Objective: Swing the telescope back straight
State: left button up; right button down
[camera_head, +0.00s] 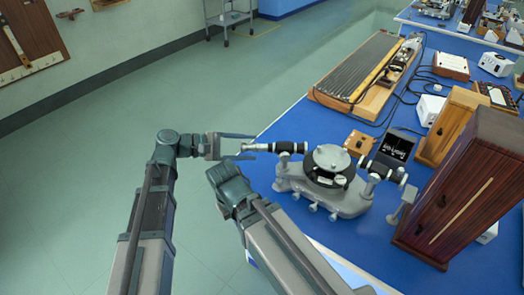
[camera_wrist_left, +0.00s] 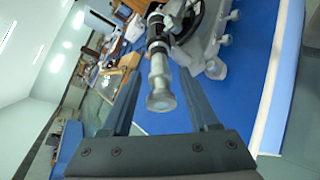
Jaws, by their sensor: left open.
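The spectrometer (camera_head: 325,185) stands on the blue bench with a round dark table on top. Its telescope (camera_head: 286,147) is a black and silver tube pointing left, toward the bench's edge. My left gripper (camera_head: 247,146) is open, with its fingers around the telescope's outer end. In the left wrist view the telescope (camera_wrist_left: 160,75) lies between the two fingers (camera_wrist_left: 160,88), with gaps on both sides. The silver eyepiece end faces the palm. The collimator (camera_head: 388,172) sticks out on the right side of the spectrometer. My right gripper's fingers do not show.
A tall dark wooden cabinet (camera_head: 465,190) stands right of the spectrometer, with a lighter wooden box (camera_head: 452,125) behind it. A small wooden block (camera_head: 359,143) and a dark screen (camera_head: 398,146) sit close behind. A long ribbed instrument (camera_head: 358,70) lies farther back. Open floor is at left.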

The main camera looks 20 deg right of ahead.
aim_at(256, 147)
pick_arm(q)
jog(key=shift+b+x, duration=0.45)
jog(key=shift+x, duration=2.05)
jog(key=shift+c, duration=0.2)
grip_shut()
